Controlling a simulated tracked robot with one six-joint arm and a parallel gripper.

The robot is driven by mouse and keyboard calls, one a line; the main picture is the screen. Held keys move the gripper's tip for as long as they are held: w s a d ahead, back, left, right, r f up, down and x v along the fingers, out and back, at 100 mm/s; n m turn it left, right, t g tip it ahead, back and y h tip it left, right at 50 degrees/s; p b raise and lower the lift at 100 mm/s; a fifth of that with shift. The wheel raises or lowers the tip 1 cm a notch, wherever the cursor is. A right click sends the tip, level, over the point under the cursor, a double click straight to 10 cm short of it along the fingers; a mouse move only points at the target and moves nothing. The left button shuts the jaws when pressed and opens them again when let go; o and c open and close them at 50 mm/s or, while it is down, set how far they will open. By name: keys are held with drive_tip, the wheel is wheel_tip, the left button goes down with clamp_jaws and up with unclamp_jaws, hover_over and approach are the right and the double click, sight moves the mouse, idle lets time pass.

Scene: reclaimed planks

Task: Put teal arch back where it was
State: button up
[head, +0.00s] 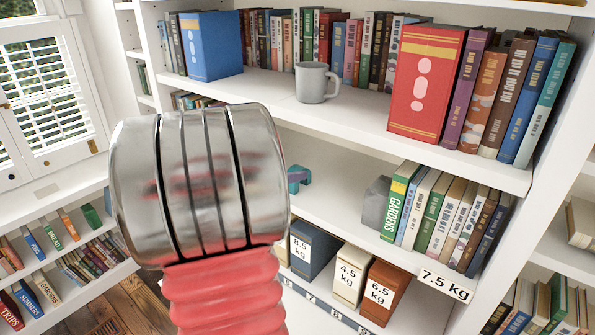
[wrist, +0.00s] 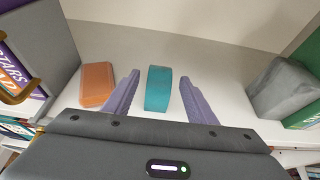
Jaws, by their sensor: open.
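The teal arch (wrist: 158,90) stands on a white shelf in the wrist view, between the two lilac fingers of my gripper (wrist: 160,97). The fingers are apart, with a gap on each side of the arch, and do not appear to touch it. In the head view the teal arch (head: 298,179) shows on the middle shelf, partly hidden by my arm. My gripper is hidden behind my arm in the head view.
An orange block (wrist: 97,85) lies left of the fingers. A grey block (wrist: 284,88) stands to the right, beside the books (head: 440,215). A grey mug (head: 312,82) stands on the shelf above (head: 350,125). Weight-marked boxes (head: 350,273) stand below.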

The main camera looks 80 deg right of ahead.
drive_tip(key=shift+v, duration=1.85)
drive_tip(key=w+a+f+m+t+y, duration=0.15)
drive_tip(key=w+a+m+t, duration=0.35)
drive_tip(key=a, duration=0.9)
drive_tip(key=w+a+m+t+y, duration=0.1)
drive_tip(key=w+a+m+y, duration=0.2)
drive_tip(key=w+a, duration=0.7)
drive_tip(key=s+a+m+t+y, duration=0.1)
drive_tip(key=a+y, duration=0.3)
drive_tip(key=a, duration=1.1)
drive_tip(key=s+a+f+m+t+y, duration=0.1)
drive_tip(key=a+m+t+y, duration=0.3)
drive_tip(key=a, duration=1.2)
drive_tip(key=shift+s, duration=0.35)
drive_tip(key=shift+d, duration=0.1)
drive_tip(key=shift+c, duration=0.2)
